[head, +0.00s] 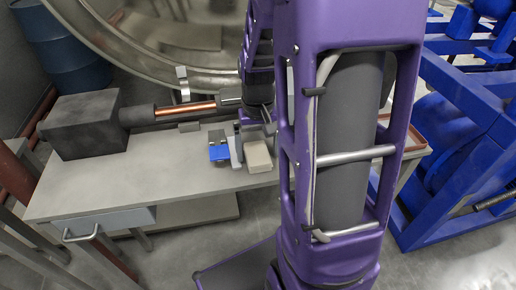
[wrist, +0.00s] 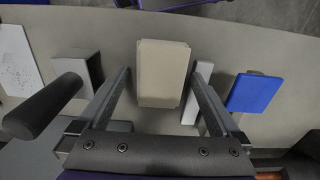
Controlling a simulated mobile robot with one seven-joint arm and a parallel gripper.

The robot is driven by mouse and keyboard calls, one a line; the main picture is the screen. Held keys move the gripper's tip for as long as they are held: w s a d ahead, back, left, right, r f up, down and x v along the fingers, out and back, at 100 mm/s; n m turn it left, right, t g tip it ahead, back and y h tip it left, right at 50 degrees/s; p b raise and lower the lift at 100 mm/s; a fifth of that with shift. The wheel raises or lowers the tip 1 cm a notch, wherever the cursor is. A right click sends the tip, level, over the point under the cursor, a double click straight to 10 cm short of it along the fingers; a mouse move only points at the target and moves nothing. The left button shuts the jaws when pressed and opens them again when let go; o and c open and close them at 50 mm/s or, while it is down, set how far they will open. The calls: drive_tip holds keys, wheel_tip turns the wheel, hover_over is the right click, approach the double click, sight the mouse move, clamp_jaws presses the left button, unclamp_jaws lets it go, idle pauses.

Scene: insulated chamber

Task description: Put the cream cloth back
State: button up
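The cream cloth (head: 258,156) looks like a folded, block-shaped piece lying on the grey bench near its front edge. In the wrist view, the cream cloth (wrist: 163,70) lies ahead of my gripper, roughly centred between its two fingers. My gripper (wrist: 160,76) is open, with one finger on each side of the cloth's near part. A gap shows at the left finger; whether the right one touches is unclear. In the head view my gripper (head: 254,137) is low over the bench just behind the cloth, partly hidden by my arm.
A blue piece (head: 219,152) lies beside the cloth. A narrow white piece (wrist: 197,92) sits between them, close to the right finger. A grey block (wrist: 80,67) and a white sheet (wrist: 17,62) lie left in the wrist view. A dark box (head: 85,125) stands on the bench's left.

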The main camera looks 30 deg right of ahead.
sight(258, 152)
drive_tip(key=shift+r, duration=0.1)
wheel_tip(258, 152, up, 12)
drive_tip(key=p, duration=0.3)
drive_tip(key=shift+r, duration=0.1)
idle(0.4)
